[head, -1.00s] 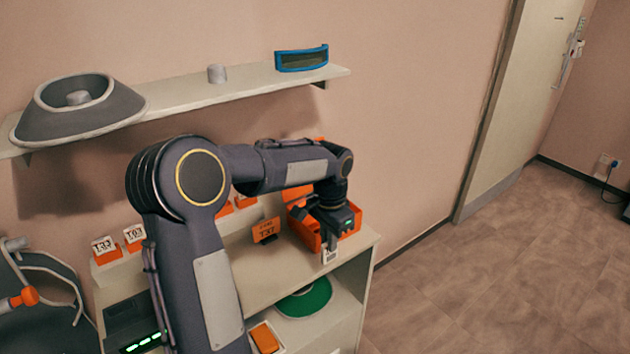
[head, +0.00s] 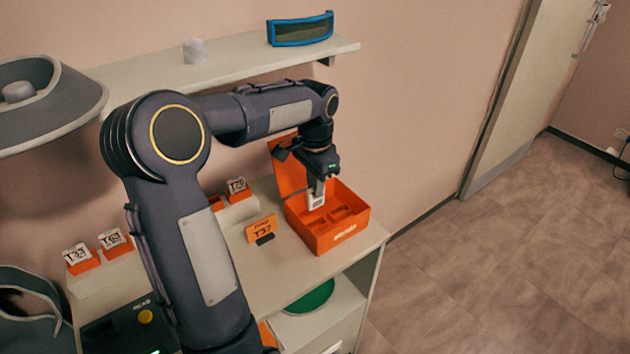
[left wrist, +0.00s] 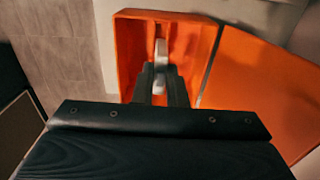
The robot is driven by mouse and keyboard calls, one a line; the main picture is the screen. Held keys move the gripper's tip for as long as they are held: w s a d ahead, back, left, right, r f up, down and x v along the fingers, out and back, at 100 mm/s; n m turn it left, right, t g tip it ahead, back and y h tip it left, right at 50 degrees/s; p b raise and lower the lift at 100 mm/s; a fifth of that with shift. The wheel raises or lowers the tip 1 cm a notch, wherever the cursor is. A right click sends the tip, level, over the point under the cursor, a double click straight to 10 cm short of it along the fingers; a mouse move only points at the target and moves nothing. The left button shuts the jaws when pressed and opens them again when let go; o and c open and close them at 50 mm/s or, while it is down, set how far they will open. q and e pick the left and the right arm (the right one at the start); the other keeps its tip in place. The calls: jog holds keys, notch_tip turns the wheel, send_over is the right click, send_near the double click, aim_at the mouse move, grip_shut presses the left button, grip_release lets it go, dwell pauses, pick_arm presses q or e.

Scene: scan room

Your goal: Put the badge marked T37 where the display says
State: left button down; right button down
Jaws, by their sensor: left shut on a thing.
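My left gripper (head: 318,184) is shut on a small white badge (head: 316,201) and holds it upright over the left part of the open orange box (head: 328,242). The badge's marking is too small to read. In the left wrist view the badge (left wrist: 161,52) is between the fingers, above the box (left wrist: 128,50). I cannot tell whether it touches the box floor. An orange sign (head: 262,228) reading T37 stands on the cabinet top, left of the box. My right gripper is not in view.
Other badges stand in orange holders: T76 (head: 237,185) behind and two (head: 76,254) (head: 112,238) at left. A dark device (head: 130,322) with a yellow button sits at lower left. The box lid (head: 286,172) stands open behind. A shelf (head: 240,62) runs above.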

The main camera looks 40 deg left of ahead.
aim_at(315, 207)
pick_arm(q)
jog(key=shift+w+f+b, duration=0.1)
jog(key=shift+f+b, duration=0.25)
jog(key=shift+f, duration=0.2)
jog(key=shift+f+b, duration=1.85)
jog(key=shift+f, duration=0.25)
jog(key=shift+f+b, duration=0.6)
jog(key=shift+f, duration=0.4)
jog(key=c, duration=1.4)
grip_release()
